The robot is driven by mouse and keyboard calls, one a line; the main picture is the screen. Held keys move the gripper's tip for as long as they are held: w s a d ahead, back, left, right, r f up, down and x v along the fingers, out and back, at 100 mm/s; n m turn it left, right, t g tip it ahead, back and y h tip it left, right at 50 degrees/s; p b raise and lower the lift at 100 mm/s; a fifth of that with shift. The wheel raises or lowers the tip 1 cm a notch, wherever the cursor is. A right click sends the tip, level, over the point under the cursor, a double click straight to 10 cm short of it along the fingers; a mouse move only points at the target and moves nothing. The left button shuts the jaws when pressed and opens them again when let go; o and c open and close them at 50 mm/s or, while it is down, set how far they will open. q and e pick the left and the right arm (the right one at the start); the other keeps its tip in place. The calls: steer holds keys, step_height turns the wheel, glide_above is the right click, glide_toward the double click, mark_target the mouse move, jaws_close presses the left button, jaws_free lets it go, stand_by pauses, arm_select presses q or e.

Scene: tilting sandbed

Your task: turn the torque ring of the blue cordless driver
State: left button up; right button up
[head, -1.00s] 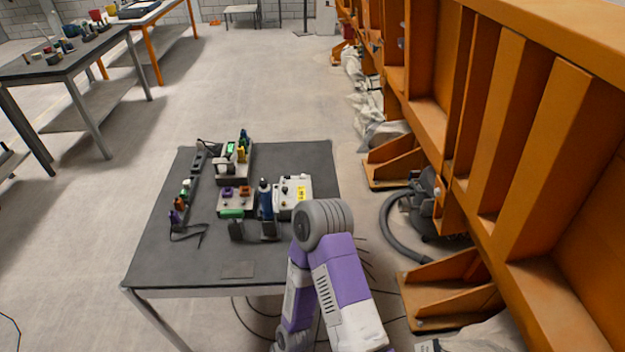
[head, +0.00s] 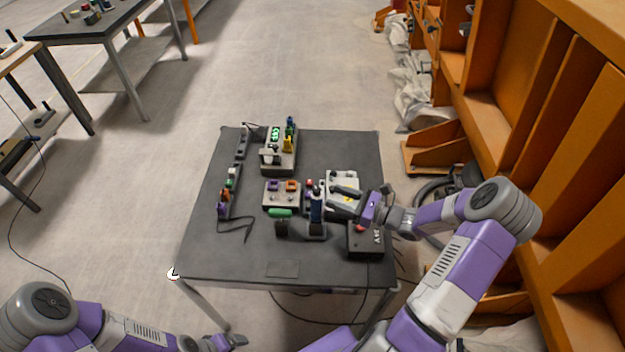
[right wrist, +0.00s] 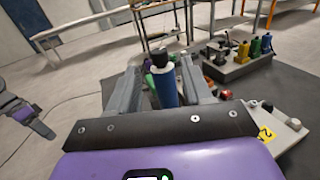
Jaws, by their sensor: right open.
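The blue cordless driver (head: 317,211) stands upright in a dark holder near the middle of the table, its top dark. In the right wrist view the driver (right wrist: 165,88) shows between the two fingers, with its black top above them. My right gripper (head: 334,197) comes in from the right, close beside the driver. In the right wrist view my right gripper (right wrist: 160,72) is open, its fingers on either side of the driver and apart from it. The torque ring cannot be told apart clearly. My left gripper (head: 228,341) is low, off the table's front; its jaws are unclear.
A green-topped tool (head: 280,214) stands just left of the driver. A black box with a red button (head: 366,240) lies below my right gripper. A white box (head: 340,181) sits behind it. The table's (head: 225,262) front left is clear. Orange frames (head: 480,130) stand at the right.

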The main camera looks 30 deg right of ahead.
mark_target(317, 189)
steer(key=x, duration=0.7)
steer(key=shift+a, duration=0.1)
jaws_close()
